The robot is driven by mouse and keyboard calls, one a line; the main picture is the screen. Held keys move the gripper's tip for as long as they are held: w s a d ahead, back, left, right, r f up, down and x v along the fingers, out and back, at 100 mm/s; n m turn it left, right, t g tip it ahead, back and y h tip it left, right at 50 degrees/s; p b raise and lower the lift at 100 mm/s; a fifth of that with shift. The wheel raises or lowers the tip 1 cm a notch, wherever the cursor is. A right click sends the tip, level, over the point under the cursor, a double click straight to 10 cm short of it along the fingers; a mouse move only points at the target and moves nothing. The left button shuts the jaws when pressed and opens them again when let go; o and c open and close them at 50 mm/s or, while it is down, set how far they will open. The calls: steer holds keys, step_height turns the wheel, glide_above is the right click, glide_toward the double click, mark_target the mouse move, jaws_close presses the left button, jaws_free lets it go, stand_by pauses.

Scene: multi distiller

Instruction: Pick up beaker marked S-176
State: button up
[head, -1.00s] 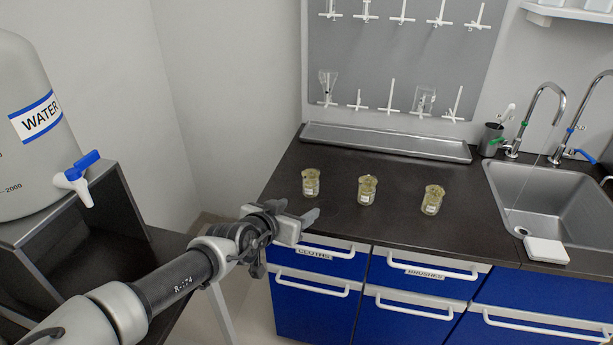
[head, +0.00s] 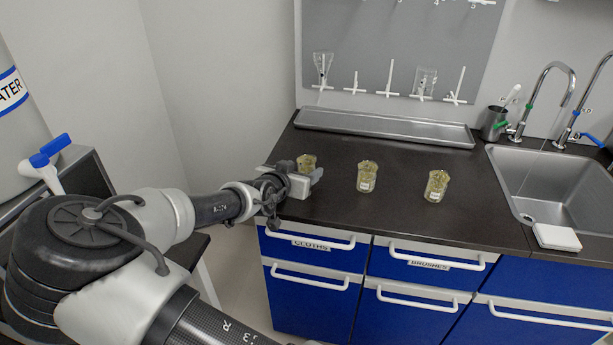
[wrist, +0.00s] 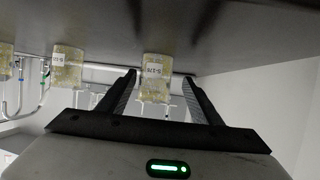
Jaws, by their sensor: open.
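Three glass beakers with a yellowish content and white labels stand in a row on the dark counter. The left beaker (head: 306,161) is partly hidden behind my gripper (head: 312,180) in the head view. The wrist view is upside down. There, a beaker (wrist: 155,92) with a small label that looks like S-176, its last digit blurred, shows between the two fingers of my gripper (wrist: 160,76). The fingers are apart and do not close on it. The middle beaker (head: 367,177) and the right beaker (head: 437,186) stand clear of my gripper.
A long metal tray (head: 385,127) lies at the back of the counter (head: 400,220), below a drying rack (head: 395,50). A sink (head: 560,185) with taps and a white block (head: 556,237) are on the right. A water tank (head: 20,120) is on the left. Counter space between the beakers is clear.

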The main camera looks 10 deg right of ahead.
mark_target(311, 166)
steer(key=x, duration=0.2)
steer(key=b+x, duration=0.1)
steer(key=x, duration=0.1)
steer(key=shift+s+d+f+b, duration=0.1)
steer(key=shift+s+d+b, duration=0.05)
steer(key=shift+d+b, duration=0.2)
steer(key=shift+w+d+f, duration=0.1)
steer(key=shift+w+d, duration=0.2)
steer(key=shift+w, duration=0.15)
steer(key=c, duration=1.1)
